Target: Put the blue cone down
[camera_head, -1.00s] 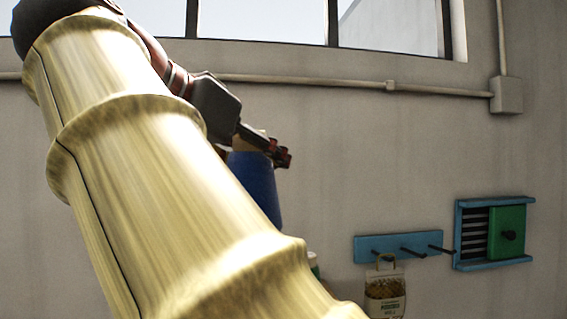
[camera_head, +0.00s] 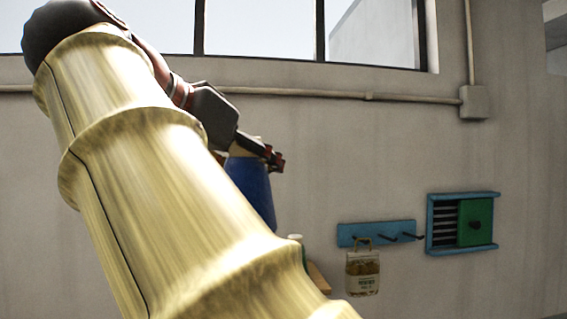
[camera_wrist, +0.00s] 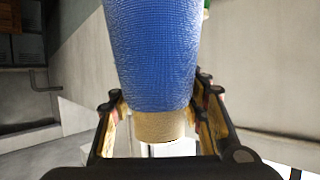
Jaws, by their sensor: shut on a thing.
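The blue cone (camera_head: 251,187) has a woven blue body and a tan end. My gripper (camera_head: 274,160) is shut on its tan end, and the blue body hangs below the fingers in the head view. In the wrist view the blue cone (camera_wrist: 152,50) fills the upper middle, with its tan end between the two fingers of my gripper (camera_wrist: 160,128). The cone's far end is out of the wrist view, and part of the cone is behind my arm in the head view.
A blue peg rail (camera_head: 350,234) on the wall carries a small labelled bag (camera_head: 362,273). A blue frame with a green panel (camera_head: 475,222) is to its right. A pale-topped item (camera_head: 296,238) and a brown edge (camera_head: 318,278) show beside my arm. No clear surface below the cone is visible.

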